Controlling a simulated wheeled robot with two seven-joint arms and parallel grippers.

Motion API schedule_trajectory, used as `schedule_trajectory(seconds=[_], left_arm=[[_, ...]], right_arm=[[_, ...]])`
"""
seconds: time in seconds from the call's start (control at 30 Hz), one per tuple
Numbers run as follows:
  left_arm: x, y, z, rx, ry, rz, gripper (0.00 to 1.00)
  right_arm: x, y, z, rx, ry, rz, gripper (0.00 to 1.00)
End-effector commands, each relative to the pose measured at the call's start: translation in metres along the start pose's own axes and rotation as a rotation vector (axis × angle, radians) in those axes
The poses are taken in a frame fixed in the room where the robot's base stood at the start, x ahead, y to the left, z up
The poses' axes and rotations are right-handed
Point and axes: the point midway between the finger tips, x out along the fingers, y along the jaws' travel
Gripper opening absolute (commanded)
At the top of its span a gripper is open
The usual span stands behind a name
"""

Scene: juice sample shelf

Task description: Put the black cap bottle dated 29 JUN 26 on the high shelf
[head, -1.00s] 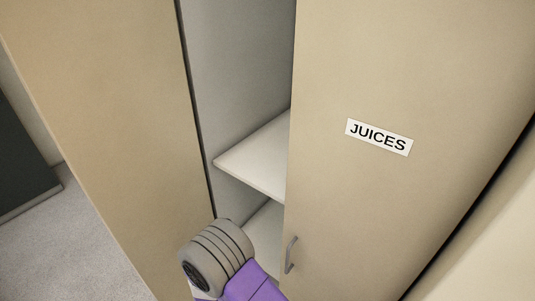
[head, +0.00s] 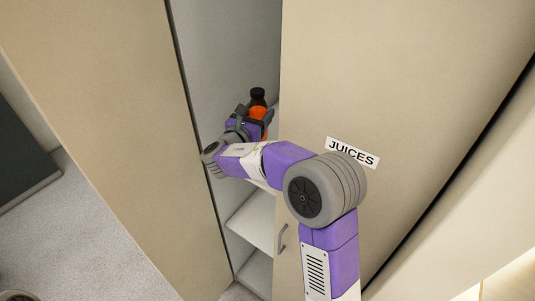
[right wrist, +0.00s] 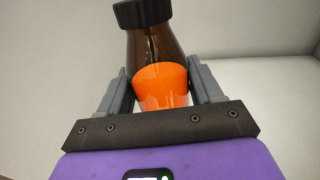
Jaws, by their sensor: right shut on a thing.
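A brown bottle with a black cap (head: 258,97) and an orange label shows in the head view, inside the open cabinet. In the right wrist view the bottle (right wrist: 152,50) stands upright between the two fingers, its orange label (right wrist: 161,85) facing the camera. No date can be read on it. My right gripper (head: 256,113) is shut on the bottle, at or above the upper shelf (head: 257,187), which my arm mostly covers. Whether the bottle's base touches the shelf is hidden. My left gripper is not in view.
The right cabinet door (head: 400,70) bears a JUICES label (head: 352,152) and a grey handle (head: 282,237). The left door panel (head: 100,110) stands beside the opening. A lower shelf (head: 254,222) looks empty where it shows. My right arm passes close to both panels.

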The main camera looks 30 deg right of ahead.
Motion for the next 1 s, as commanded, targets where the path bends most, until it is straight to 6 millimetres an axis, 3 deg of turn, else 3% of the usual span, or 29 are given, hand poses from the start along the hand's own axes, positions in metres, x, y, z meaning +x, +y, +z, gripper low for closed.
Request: schedule_trajectory(seconds=[0.07, 0.3, 0.53, 0.7, 1.0], left_arm=[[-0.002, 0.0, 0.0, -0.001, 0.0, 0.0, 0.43], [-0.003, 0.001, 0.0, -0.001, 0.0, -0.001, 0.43], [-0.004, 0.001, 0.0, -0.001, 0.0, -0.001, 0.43], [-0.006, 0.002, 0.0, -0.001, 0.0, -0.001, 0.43], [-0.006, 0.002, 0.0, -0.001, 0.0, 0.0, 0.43]], right_arm=[[0.002, 0.0, -0.003, -0.004, 0.0, 0.0, 0.24], [0.004, -0.002, -0.047, -0.005, 0.001, -0.003, 0.24], [0.004, -0.001, -0.066, -0.003, 0.0, -0.002, 0.24], [0.004, -0.001, -0.09, -0.004, 0.0, -0.002, 0.24], [0.004, -0.001, -0.096, 0.0, -0.002, -0.002, 0.24]])
